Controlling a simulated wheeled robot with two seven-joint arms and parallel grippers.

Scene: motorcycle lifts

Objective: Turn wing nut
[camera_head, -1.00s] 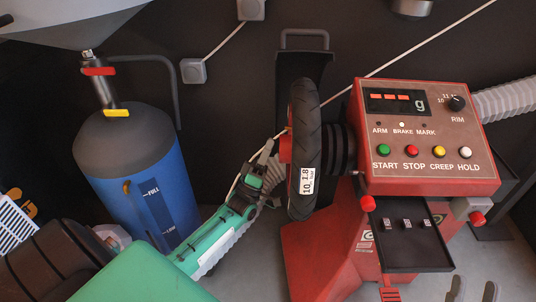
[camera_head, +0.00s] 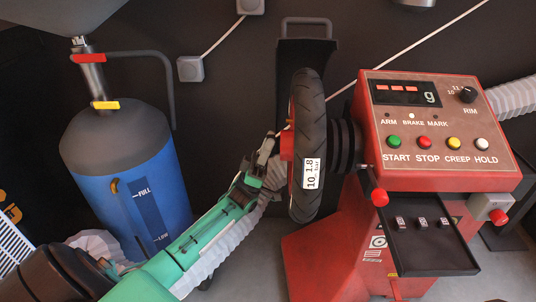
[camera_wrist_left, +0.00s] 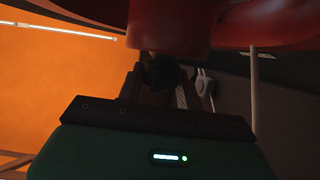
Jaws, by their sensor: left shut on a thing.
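The wheel balancer (camera_head: 440,150) is red, and a small wheel with a black tyre (camera_head: 308,110) stands upright on its shaft. A red hub piece (camera_head: 287,146), which appears to be the wing nut, sticks out on the wheel's left side. My left gripper (camera_head: 271,146) reaches in from the lower left and is shut on this wing nut. Its wings are mostly hidden by the fingers. In the left wrist view a large red shape (camera_wrist_left: 170,22) fills the top centre, and the fingers are dark and hard to make out. My right gripper is not in view.
The balancer's black weight tray (camera_head: 430,252) projects at the front right, beside a red-tipped lever (camera_head: 380,197). A black hood (camera_head: 305,55) stands behind the wheel.

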